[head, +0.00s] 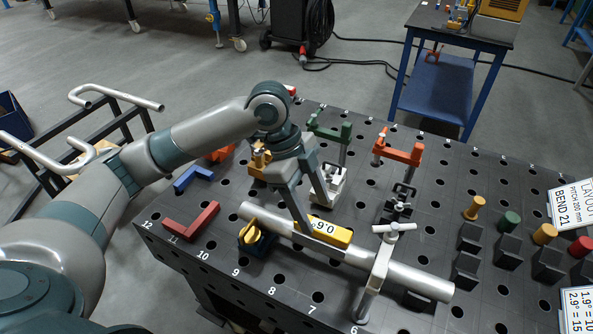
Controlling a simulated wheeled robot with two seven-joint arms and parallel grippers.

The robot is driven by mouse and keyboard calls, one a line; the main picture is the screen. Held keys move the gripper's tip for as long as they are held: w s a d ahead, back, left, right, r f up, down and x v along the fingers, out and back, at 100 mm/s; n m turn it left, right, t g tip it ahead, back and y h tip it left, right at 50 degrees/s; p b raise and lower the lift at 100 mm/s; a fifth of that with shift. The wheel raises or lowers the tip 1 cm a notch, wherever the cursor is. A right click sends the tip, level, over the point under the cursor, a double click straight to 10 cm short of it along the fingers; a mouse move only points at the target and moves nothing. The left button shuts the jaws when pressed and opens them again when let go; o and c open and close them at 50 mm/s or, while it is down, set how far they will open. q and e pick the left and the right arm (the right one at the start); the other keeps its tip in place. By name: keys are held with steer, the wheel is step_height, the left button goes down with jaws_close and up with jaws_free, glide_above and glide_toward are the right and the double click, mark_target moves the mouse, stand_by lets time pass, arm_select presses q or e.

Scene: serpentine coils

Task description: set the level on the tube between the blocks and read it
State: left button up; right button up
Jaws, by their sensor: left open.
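The bare metal tube (414,280) lies slantwise across the black table. The yellow level (335,236) sits on its middle, with a dark-digit label that appears upside down from here; I cannot read it surely. A dark block with a yellow knob (253,236) stands at the tube's left part. My right gripper is out of view.
Red (192,221) and blue (193,178) angle pieces lie at left. Green (330,131) and orange (398,152) clamps stand behind. Dark blocks and coloured knobs (510,222) stand at right beside signs (573,204).

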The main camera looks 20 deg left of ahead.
arm_select(q)
steer(key=b+v, duration=0.1)
steer(key=v, duration=0.9)
steer(key=shift+r+b, duration=0.15)
steer(key=shift+b, duration=0.15)
steer(key=shift+a, duration=0.1)
